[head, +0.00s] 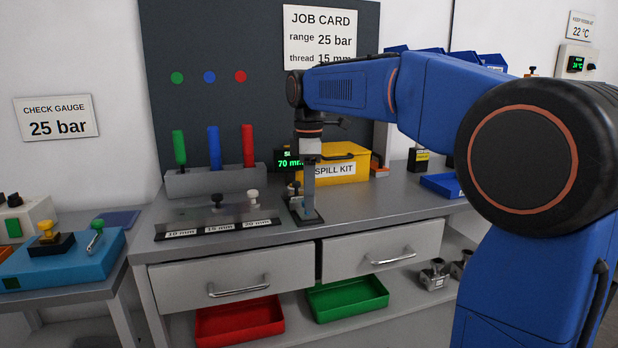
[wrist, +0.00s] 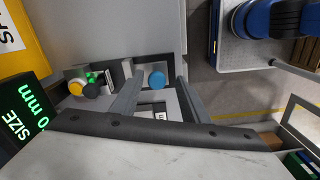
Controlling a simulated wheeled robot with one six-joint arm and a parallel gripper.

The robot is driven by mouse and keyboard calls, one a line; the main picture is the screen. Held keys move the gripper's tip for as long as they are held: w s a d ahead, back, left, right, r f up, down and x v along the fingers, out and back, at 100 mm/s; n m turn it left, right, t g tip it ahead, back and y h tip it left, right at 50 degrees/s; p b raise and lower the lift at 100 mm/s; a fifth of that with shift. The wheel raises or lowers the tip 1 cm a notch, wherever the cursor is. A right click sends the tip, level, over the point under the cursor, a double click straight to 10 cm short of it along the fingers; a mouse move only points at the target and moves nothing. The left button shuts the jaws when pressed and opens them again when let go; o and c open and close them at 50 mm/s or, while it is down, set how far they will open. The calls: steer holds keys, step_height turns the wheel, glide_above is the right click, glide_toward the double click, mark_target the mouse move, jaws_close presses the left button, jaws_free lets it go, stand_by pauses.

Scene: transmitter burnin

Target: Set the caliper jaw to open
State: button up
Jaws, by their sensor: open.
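My gripper (head: 309,190) reaches down over a small dark-based fixture (head: 316,219) near the bench's front edge. In the wrist view my gripper (wrist: 158,88) is open, with its two grey fingers apart. A round blue knob (wrist: 157,79) shows between the fingers, with nothing visibly gripped. I cannot tell the caliper jaw's position; my fingers hide much of the fixture.
A yellow spill kit box (head: 335,168) stands close behind my gripper. A grey rack (head: 209,181) holds green, blue and red handles. A gauge holder (head: 222,230) marked 10, 15 and 20 mm lies left. Two drawers (head: 216,270) are shut below the bench top.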

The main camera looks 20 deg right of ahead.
step_height(320, 180, up, 17)
stand_by(0.5)
steer(key=s+d+f+m+t, duration=0.2)
steer(key=s+f+m, duration=0.5)
steer(key=s+f, duration=0.8)
steer(key=s+d+f+m+t, duration=0.2)
steer(key=s+d+f+m, duration=0.2)
steer(key=s+f+m, duration=0.4)
steer(key=s+f, duration=0.4)
steer(key=f, duration=0.2)
steer(key=s+f, duration=0.3)
steer(key=f, duration=0.4)
steer(key=shift+s+d+f+t, duration=0.25)
steer(key=shift+s+d+t, duration=0.1)
steer(key=shift+t, duration=0.05)
